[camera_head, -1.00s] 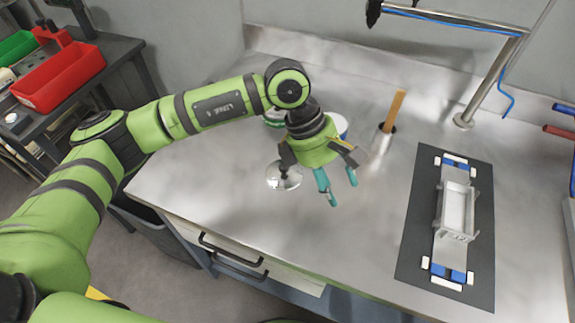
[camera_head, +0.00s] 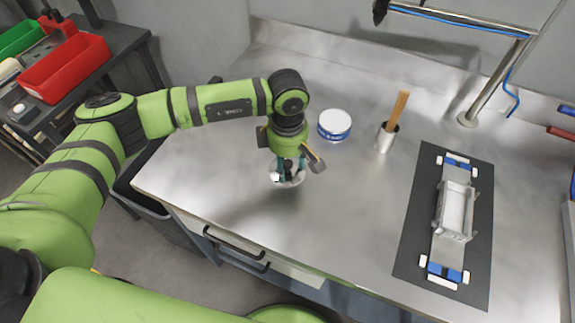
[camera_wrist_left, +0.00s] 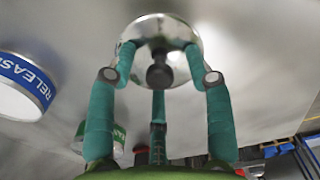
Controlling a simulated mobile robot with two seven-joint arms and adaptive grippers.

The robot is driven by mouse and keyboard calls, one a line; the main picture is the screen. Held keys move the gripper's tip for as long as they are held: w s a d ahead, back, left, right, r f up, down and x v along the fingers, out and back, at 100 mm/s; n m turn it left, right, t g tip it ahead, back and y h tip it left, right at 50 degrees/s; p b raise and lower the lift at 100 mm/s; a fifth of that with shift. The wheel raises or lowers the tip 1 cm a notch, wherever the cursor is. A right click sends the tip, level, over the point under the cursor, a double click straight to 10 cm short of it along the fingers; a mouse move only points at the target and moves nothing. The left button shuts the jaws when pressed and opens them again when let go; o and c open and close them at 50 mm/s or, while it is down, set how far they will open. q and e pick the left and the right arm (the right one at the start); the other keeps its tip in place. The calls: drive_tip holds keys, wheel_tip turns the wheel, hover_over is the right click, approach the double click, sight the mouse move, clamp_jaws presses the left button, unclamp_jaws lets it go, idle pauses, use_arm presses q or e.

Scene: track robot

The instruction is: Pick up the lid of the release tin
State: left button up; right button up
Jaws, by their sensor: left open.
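The lid (camera_head: 297,181) is a shiny round silver disc lying on the metal bench, partly hidden by my left gripper in the head view. In the left wrist view the lid (camera_wrist_left: 163,28) shows with its dark knob (camera_wrist_left: 159,76) between the fingers. My left gripper (camera_head: 289,172) points down over the lid with its teal fingers open around the knob; it also shows in the left wrist view (camera_wrist_left: 159,50). I cannot tell if the fingers touch the lid. The release tin (camera_head: 334,124), white with a blue band, stands behind and right of the gripper; its label (camera_wrist_left: 22,78) reads "RELEASE".
A metal cup (camera_head: 385,138) holding a wooden-handled tool stands right of the tin. A dark mat (camera_head: 411,240) with a clamped tray-like fixture (camera_head: 456,210) lies further right. A green-labelled container (camera_wrist_left: 118,138) shows in the wrist view. The front middle of the bench is clear.

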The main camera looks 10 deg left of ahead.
use_arm(q)
clamp_jaws()
